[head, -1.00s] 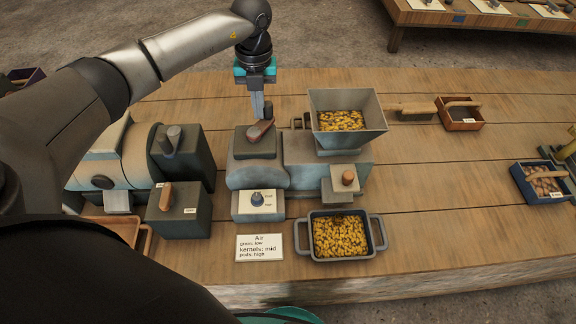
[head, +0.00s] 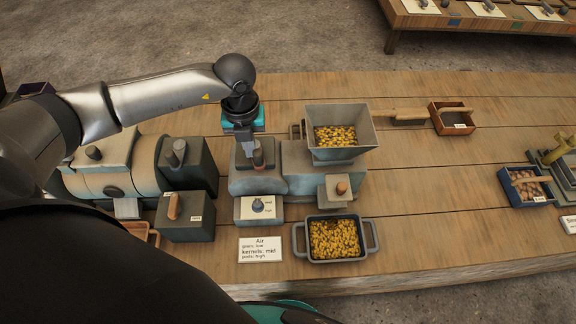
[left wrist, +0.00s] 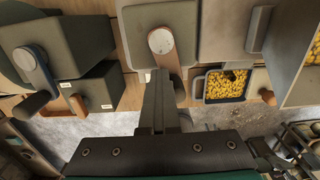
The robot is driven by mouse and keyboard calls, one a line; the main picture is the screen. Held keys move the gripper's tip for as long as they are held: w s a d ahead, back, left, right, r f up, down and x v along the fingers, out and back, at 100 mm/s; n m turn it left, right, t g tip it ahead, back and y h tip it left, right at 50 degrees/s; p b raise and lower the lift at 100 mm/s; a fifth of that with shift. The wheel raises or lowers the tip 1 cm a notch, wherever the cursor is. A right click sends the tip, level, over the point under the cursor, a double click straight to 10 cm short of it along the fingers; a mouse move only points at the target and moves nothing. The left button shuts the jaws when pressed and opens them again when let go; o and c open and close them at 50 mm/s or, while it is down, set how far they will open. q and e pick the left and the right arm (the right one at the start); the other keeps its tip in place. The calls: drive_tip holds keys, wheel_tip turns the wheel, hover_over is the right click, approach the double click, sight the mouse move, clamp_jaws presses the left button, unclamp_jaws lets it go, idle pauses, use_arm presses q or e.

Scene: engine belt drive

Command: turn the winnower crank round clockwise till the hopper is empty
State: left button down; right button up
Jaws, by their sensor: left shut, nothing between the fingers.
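The winnower (head: 305,165) stands mid-table, a grey housing with a crank (head: 259,158) on its left block. The crank's round hub and arm (left wrist: 160,40) show in the left wrist view, with its dark handle (left wrist: 179,90) just right of the fingers. My left gripper (head: 243,163) is shut and empty, pointing down beside the handle; whether it touches I cannot tell. The square hopper (head: 365,118) holds a layer of yellow kernels (head: 335,136). My right gripper is not in view.
A two-handled tray (head: 298,238) of yellow kernels stands in front of the winnower. An air-setting knob (head: 257,205) and sign (head: 260,249) are nearby. Another cranked machine (head: 140,170) stands close on the left. A brush (head: 400,115) and small boxes lie to the right.

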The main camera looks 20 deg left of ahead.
use_arm(q)
drive_tip(key=a, duration=0.1)
drive_tip(key=a+b, duration=0.1)
drive_tip(key=a, duration=0.1)
drive_tip(key=a+b, duration=0.1)
drive_tip(key=a, duration=0.1)
drive_tip(key=shift+s+f, duration=0.3)
drive_tip(key=shift+s, duration=0.05)
drive_tip(key=w+b, duration=0.1)
drive_tip(key=w, duration=0.1)
drive_tip(key=w+a+b, duration=0.1)
drive_tip(key=w+b, duration=0.1)
drive_tip(key=w, duration=0.1)
drive_tip(key=shift+w+a, duration=0.2)
drive_tip(key=w+d, duration=0.1)
drive_tip(key=w+d+b, duration=0.1)
drive_tip(key=w, duration=0.1)
drive_tip(key=w+d, duration=0.1)
drive_tip(key=d, duration=0.1)
drive_tip(key=shift+w+r, duration=0.2)
drive_tip(key=shift+r, duration=0.05)
drive_tip(key=d+p, duration=0.1)
drive_tip(key=s+d+p, duration=0.1)
drive_tip(key=d, duration=0.1)
drive_tip(key=d+p, duration=0.1)
drive_tip(key=d, duration=0.1)
drive_tip(key=shift+s+r, duration=0.15)
drive_tip(key=shift+s, duration=0.15)
drive_tip(key=shift+s+d, duration=0.35)
